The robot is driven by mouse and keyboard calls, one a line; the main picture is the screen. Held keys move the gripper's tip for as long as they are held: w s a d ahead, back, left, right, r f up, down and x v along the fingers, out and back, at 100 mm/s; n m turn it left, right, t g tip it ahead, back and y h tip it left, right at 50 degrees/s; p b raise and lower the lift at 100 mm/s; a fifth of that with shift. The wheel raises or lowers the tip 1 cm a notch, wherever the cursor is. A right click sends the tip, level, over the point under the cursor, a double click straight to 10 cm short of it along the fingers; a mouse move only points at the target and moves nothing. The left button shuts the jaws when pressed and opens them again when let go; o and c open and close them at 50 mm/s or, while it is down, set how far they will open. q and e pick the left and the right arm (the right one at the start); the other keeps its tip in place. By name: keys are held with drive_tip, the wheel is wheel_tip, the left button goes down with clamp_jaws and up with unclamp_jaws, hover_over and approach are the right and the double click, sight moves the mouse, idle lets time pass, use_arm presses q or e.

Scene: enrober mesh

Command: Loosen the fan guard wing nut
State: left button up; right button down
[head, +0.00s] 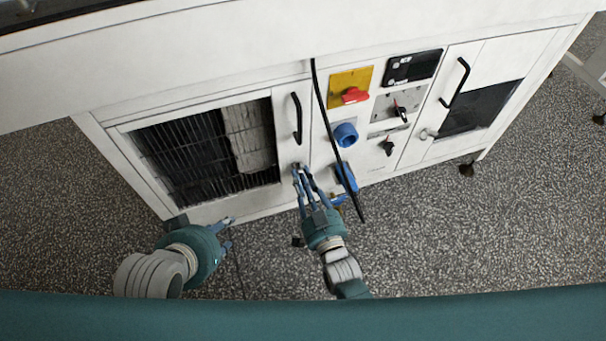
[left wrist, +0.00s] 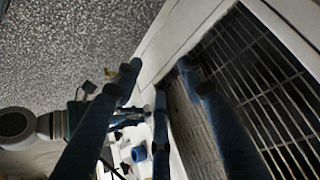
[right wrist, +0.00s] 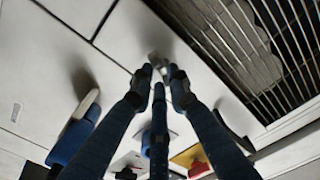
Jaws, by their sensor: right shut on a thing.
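The fan guard is a dark wire grille (head: 170,160) in the left door of the white cabinet; its bars also fill the upper right of the right wrist view (right wrist: 255,50). The small grey wing nut (right wrist: 155,60) sits on the white frame beside the grille. My right gripper (head: 300,170) has its blue fingers shut on the wing nut, which they mostly hide in the head view. My left gripper (head: 229,232) is low in front of the cabinet, below the grille, apart from it. In the left wrist view its fingers (left wrist: 160,80) are spread and empty.
A black door handle (head: 297,118) is just above my right gripper. A black cable (head: 325,110) hangs close to its right. A blue socket (head: 345,134), a red switch on a yellow plate (head: 338,82) and black knobs are further right. The speckled floor (head: 450,240) is clear.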

use_arm(q)
drive_tip(key=s+a+f+g+y+p, duration=0.1)
drive_tip(key=s+a+f+g, duration=0.1)
drive_tip(key=s, duration=0.6)
drive_tip(key=shift+a+f+g, duration=0.2)
drive_tip(key=shift+f+g, duration=0.1)
drive_tip(key=shift+g, duration=0.6)
use_arm(e)
drive_tip(key=n, duration=0.4)
drive_tip(key=c, duration=1.7)
unclamp_jaws()
drive_tip(key=shift+o, duration=0.2)
drive_tip(key=shift+s, duration=0.1)
drive_tip(key=v, duration=1.1)
drive_tip(key=shift+s+d, duration=0.2)
drive_tip(key=shift+s, duration=0.15)
